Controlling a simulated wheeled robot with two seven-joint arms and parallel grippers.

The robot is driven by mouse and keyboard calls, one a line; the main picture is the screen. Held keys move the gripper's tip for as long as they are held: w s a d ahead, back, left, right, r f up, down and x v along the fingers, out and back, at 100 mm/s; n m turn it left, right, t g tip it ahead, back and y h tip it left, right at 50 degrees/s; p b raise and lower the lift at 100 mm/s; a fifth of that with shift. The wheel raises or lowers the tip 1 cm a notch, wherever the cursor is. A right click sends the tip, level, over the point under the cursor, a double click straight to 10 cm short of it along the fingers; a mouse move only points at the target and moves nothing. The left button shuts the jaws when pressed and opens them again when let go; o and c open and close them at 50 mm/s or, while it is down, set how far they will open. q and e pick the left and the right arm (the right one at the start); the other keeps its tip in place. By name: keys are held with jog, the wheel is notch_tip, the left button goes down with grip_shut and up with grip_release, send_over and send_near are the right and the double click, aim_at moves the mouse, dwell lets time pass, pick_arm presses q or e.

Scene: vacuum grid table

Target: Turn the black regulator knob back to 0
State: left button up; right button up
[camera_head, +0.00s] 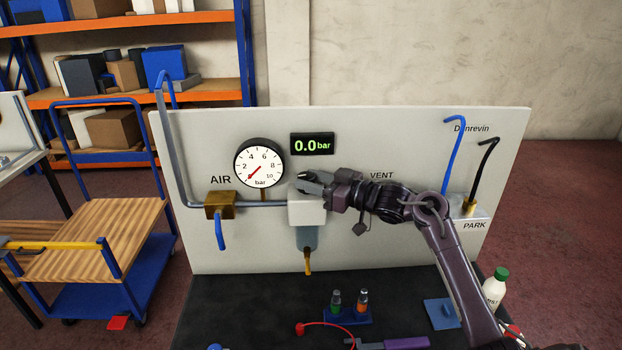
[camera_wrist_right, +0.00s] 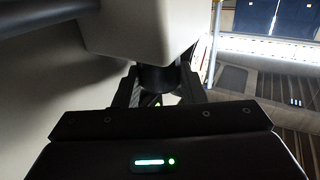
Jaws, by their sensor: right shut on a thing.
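The white regulator body (camera_head: 307,210) is fixed to the upright panel, with a clear bowl below it. My right gripper (camera_head: 312,184) is at the top of the regulator and hides the black knob in the head view. In the right wrist view, the dark knob (camera_wrist_right: 158,78) sits under the pale body, between the fingers of my right gripper (camera_wrist_right: 160,92), which are shut on it. The round gauge (camera_head: 259,162) has its red needle at the low end, near 0. The display (camera_head: 312,144) reads 0.0 bar. My left gripper is not in view.
A brass valve (camera_head: 220,205) with a blue handle is left of the regulator.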

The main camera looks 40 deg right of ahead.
jog(key=shift+w+d+r+n+g+y+b, duration=0.1)
jog(key=shift+d+n+g+y+b, duration=0.05)
jog(key=shift+n+g+y+b, duration=0.7)
jog(key=shift+w+d+n+g+y+b, duration=0.1)
jog(key=shift+n+g+y+b, duration=0.4)
jog(key=shift+n+y, duration=0.5)
jog(key=shift+y, duration=0.35)
jog(key=o, duration=1)
jog(key=shift+s, duration=0.1)
jog(key=shift+a, duration=0.1)
